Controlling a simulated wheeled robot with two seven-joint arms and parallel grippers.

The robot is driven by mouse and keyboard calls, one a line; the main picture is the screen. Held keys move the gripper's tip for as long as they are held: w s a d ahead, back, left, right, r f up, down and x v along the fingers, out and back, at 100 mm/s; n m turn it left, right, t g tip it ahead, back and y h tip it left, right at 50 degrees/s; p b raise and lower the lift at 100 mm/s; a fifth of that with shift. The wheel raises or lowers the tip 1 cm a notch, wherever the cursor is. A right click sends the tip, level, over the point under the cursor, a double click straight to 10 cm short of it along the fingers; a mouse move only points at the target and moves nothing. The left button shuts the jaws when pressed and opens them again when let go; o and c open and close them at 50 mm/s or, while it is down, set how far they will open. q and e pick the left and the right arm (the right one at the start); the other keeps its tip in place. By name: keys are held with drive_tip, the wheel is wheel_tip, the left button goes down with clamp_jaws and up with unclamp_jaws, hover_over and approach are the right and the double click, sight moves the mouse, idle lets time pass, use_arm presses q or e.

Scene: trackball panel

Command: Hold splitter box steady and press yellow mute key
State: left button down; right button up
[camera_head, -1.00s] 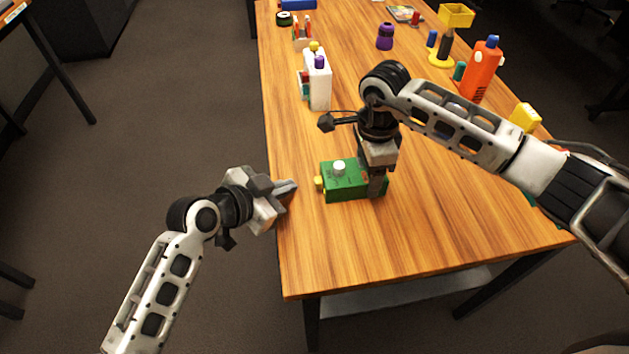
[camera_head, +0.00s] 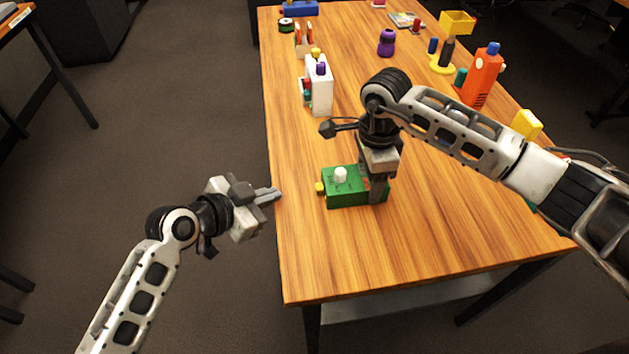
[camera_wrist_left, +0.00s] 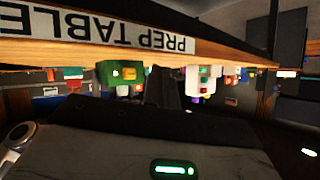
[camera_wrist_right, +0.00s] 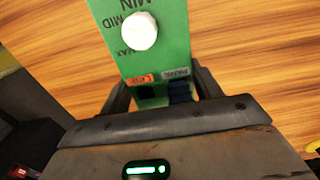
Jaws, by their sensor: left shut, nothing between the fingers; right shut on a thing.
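The green splitter box (camera_head: 345,200) sits on the wooden table near its left edge. It has a white knob (camera_head: 340,174) on top and a yellow key (camera_head: 320,187) on its left side. My right gripper (camera_head: 378,190) is shut on the box's right end; the right wrist view shows the box (camera_wrist_right: 165,50) between its fingers, with MIN, MID and MAX marks by the knob (camera_wrist_right: 139,31). My left gripper (camera_head: 277,194) is shut and empty at the table's left edge, apart from the yellow key and pointing towards it. The left wrist view shows the box (camera_wrist_left: 108,75) upside down.
A white bottle-like object (camera_head: 320,90) with a purple top stands behind the box. An orange bottle (camera_head: 482,78), a yellow stand (camera_head: 442,62) and a purple object (camera_head: 386,43) are farther back. The table front is clear.

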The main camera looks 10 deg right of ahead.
use_arm(q)
drive_tip(key=s+a+r, duration=0.4)
drive_tip(key=a+r, duration=0.1)
drive_tip(key=r, duration=0.1)
drive_tip(key=shift+s+a+r, duration=0.15)
drive_tip(key=shift+a+r, duration=0.15)
drive_tip(key=shift+r, duration=0.1)
idle(0.7)
use_arm(e)
drive_tip(key=o, duration=1.1)
drive_tip(key=shift+r, duration=0.1)
wheel_tip(320, 180, up, 12)
drive_tip(key=shift+f, duration=0.1)
